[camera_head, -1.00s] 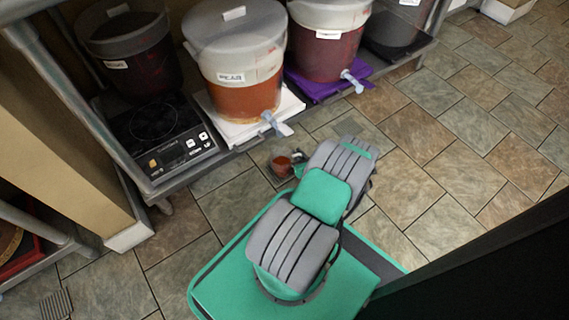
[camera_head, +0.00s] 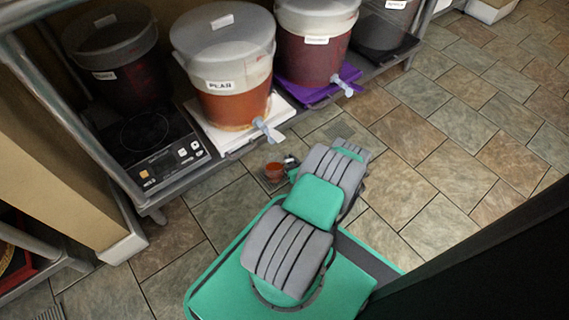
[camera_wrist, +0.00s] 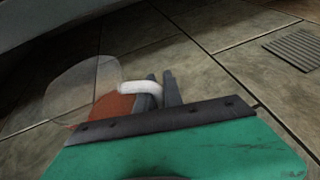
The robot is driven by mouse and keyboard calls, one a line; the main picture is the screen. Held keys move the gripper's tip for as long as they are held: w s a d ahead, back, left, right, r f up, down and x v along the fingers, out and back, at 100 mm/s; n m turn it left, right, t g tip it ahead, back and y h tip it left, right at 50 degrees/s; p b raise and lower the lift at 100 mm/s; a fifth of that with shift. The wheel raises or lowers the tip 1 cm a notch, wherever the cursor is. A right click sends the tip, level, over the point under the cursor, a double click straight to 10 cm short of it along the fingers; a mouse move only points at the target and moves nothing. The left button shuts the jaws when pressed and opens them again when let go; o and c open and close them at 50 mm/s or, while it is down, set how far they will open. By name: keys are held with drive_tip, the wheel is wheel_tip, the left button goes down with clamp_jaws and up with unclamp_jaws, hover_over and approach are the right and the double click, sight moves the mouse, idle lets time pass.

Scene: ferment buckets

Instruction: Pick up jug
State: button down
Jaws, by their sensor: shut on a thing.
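The jug (camera_head: 274,171) is small and clear, with orange-red liquid in it. It is above the floor just past the end of my arm in the head view. In the wrist view the jug (camera_wrist: 82,88) shows its clear wall at left, liquid low down, and a white handle (camera_wrist: 140,87). My gripper (camera_wrist: 166,90) has its two dark fingers at the handle, shut on it. My gripper (camera_head: 291,164) is small and partly hidden by my arm in the head view. The lower part of the jug is hidden by my wrist in the wrist view.
A shelf holds an orange-filled bucket (camera_head: 222,65) on a white mat, a dark red bucket (camera_head: 310,45) on a purple mat, and a dark bucket (camera_head: 115,55) behind a hot plate (camera_head: 150,145). Their spigots (camera_head: 268,130) stick out over the shelf edge. Tiled floor is open at right.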

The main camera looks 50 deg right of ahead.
wheel_tip(320, 180, up, 10)
drive_tip(key=p, duration=0.5)
idle(0.3)
drive_tip(key=c, duration=2)
unclamp_jaws()
clamp_jaws()
drive_tip(key=shift+s, duration=0.15)
